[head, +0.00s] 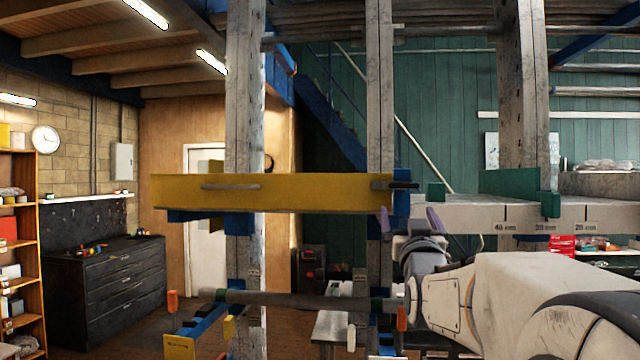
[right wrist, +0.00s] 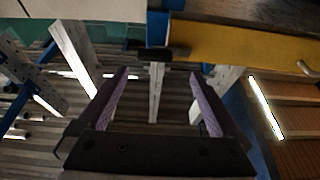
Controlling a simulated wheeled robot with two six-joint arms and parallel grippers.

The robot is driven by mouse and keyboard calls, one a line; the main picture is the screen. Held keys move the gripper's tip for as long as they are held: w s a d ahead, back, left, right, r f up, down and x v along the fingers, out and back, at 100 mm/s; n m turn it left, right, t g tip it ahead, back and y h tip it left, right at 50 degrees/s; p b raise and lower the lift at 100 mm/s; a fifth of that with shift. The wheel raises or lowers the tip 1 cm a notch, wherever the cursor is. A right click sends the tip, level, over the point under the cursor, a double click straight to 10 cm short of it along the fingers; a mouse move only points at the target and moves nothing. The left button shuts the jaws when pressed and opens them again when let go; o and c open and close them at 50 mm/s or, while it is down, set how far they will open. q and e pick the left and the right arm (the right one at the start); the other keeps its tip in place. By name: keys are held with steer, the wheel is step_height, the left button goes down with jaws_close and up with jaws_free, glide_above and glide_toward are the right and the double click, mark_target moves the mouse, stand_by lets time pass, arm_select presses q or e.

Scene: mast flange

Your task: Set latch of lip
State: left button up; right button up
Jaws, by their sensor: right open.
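A long yellow lip (head: 300,192) runs level across the wooden posts in the head view; it also shows at the upper right of the right wrist view (right wrist: 250,48). A dark latch (head: 395,185) sits at its right end, beside a blue block (head: 402,203). In the right wrist view the dark latch (right wrist: 163,53) lies beyond the fingertips. My right gripper (head: 410,218), with purple fingers, is open and empty just below the latch, apart from it. It also shows open in the right wrist view (right wrist: 158,78). My left gripper is out of view.
A pale beam with centimetre marks (head: 470,215) and green blocks (head: 508,182) lies right of the latch. A grey bar (head: 300,302) with coloured ends crosses below the lip. Wooden posts (head: 380,100) stand behind. A dark drawer cabinet (head: 105,290) is far left.

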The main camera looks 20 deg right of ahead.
mark_target(405, 186)
steer(key=p+x, duration=0.2)
steer(key=x, duration=0.1)
steer(key=r+p+x, duration=0.1)
steer(key=p+x, duration=0.1)
steer(key=x, duration=0.1)
steer(key=p+x, duration=0.2)
steer(key=x, duration=0.1)
steer(key=shift+s+d+r, duration=0.15)
steer(key=shift+s+d, duration=0.1)
steer(key=shift+s, duration=0.15)
steer(key=shift+p+x, duration=0.5)
steer(key=shift+x, duration=0.3)
